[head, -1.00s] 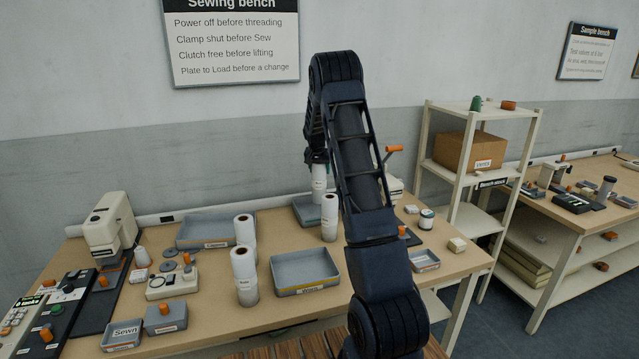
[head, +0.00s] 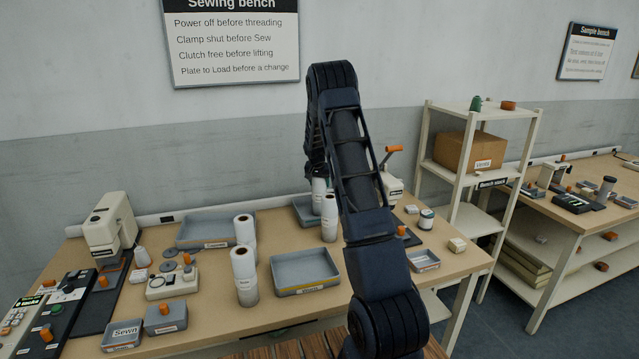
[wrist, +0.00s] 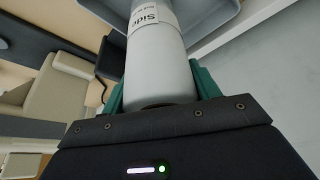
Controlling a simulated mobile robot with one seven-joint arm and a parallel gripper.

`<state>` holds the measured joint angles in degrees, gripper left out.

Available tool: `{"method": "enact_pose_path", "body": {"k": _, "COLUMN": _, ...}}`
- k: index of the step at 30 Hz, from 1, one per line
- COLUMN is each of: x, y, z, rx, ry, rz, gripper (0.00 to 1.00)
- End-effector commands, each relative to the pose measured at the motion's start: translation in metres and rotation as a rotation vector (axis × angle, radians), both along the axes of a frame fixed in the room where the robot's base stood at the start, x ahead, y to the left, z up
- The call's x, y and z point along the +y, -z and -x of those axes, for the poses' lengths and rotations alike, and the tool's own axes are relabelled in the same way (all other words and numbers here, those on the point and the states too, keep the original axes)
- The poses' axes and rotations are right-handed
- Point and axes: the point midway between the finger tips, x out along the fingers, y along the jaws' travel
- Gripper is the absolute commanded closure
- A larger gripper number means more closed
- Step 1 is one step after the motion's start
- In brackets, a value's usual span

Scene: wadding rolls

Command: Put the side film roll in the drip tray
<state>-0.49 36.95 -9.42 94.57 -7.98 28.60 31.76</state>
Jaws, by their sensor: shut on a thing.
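The side film roll (wrist: 158,62) is a pale cylinder with a label starting "Side" in the wrist view. My gripper (wrist: 162,95) has green fingers shut on either side of it. In the head view the held roll (head: 318,197) hangs upright below my gripper (head: 318,180), over or just in front of a grey tray (head: 303,209) at the bench's back. This tray is partly hidden by my arm and the rolls, and I cannot read a label on it. A grey tray edge (wrist: 205,17) shows beside the roll's far end in the wrist view. I cannot tell whether they touch.
Another white roll (head: 329,218) stands just in front of the held one. Two more rolls (head: 244,276) stand left of a labelled grey tray (head: 307,291). A wide tray (head: 190,242) lies at the back left. A sewing machine (head: 110,222) stands further left.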

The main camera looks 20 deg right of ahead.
Motion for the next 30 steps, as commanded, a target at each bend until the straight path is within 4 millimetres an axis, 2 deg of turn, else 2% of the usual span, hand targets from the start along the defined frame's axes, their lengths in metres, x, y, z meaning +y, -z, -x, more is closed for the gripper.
{"method": "enact_pose_path", "body": {"k": 2, "x": 0.000, "y": 0.002, "z": 0.000, "rx": -0.001, "ry": 0.000, "rz": 0.001, "gripper": 1.00}}
{"method": "enact_pose_path", "body": {"k": 3, "x": 0.000, "y": 0.002, "z": 0.000, "rx": 0.000, "ry": 0.000, "rz": 0.000, "gripper": 0.31}}
{"method": "enact_pose_path", "body": {"k": 5, "x": 0.000, "y": 0.002, "z": 0.000, "rx": 0.000, "ry": 0.000, "rz": 0.000, "gripper": 0.19}}
{"method": "enact_pose_path", "body": {"k": 17, "x": 0.001, "y": -0.004, "z": 0.001, "rx": 0.000, "ry": 0.000, "rz": 0.000, "gripper": 0.17}}
{"method": "enact_pose_path", "body": {"k": 20, "x": 0.003, "y": -0.014, "z": 0.004, "rx": 0.000, "ry": 0.000, "rz": 0.000, "gripper": 0.17}}
{"method": "enact_pose_path", "body": {"k": 30, "x": 0.016, "y": -0.073, "z": 0.025, "rx": -0.001, "ry": -0.001, "rz": 0.000, "gripper": 0.17}}
